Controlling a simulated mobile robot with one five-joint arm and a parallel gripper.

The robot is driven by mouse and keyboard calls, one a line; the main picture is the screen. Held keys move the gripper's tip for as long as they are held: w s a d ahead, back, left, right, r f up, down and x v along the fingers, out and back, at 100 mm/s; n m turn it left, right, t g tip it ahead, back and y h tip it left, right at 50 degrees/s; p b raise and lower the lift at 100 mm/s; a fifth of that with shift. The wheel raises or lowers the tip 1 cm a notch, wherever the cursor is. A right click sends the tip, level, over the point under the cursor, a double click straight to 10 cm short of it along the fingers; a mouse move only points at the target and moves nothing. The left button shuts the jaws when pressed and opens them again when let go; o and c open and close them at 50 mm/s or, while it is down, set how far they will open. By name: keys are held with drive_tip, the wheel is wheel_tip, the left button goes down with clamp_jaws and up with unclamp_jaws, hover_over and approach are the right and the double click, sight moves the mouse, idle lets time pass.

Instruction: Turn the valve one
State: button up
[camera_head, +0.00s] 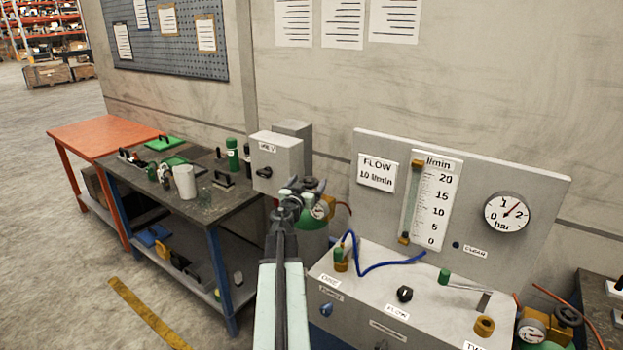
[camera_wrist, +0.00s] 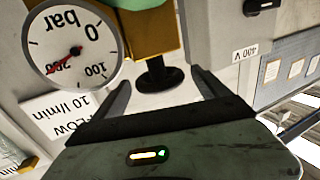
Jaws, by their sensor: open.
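A green gas cylinder (camera_head: 312,240) stands left of the flow bench, with a brass regulator, a round gauge (camera_head: 321,209) and a dark handwheel (camera_head: 312,184) on top. My gripper (camera_head: 290,197) is at this top and partly covers it. In the wrist view, which is upside down, my gripper (camera_wrist: 163,92) is open and empty. A black round knob (camera_wrist: 158,77) on a brass body (camera_wrist: 150,40) shows between the fingertips, with no visible contact. The gauge (camera_wrist: 74,46) beside it has a red needle. A small label "ONE" (camera_head: 329,281) is on the bench's left top.
The flow bench (camera_head: 350,270) has a back panel (camera_head: 480,170) with a flow tube and bar gauge. A grey "400 V" box (camera_head: 275,158) stands close behind my gripper. A cluttered workbench (camera_head: 130,183) is at left. A second regulator (camera_head: 545,328) is at lower right.

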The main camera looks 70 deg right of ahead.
sight(307, 177)
drive_tip(key=d, duration=0.5)
drive_tip(key=shift+w, duration=0.15)
drive_tip(key=c, duration=1.4)
drive_tip(key=n+t, duration=0.2)
drive_tip(key=t, duration=0.1)
drive_tip(key=shift+w+t+y, duration=0.2)
drive_tip(key=shift+t+y, duration=0.1)
drive_tip(key=n+t, duration=0.1)
drive_tip(key=n+t+y, duration=0.1)
drive_tip(key=t, duration=0.1)
drive_tip(key=w+n+t, duration=0.1)
drive_tip(key=shift+w+a+y, duration=0.1)
drive_tip(key=shift+a+y, duration=0.15)
drive_tip(key=shift+y, duration=0.15)
drive_tip(key=o, duration=1.4)
drive_tip(key=shift+a, duration=0.1)
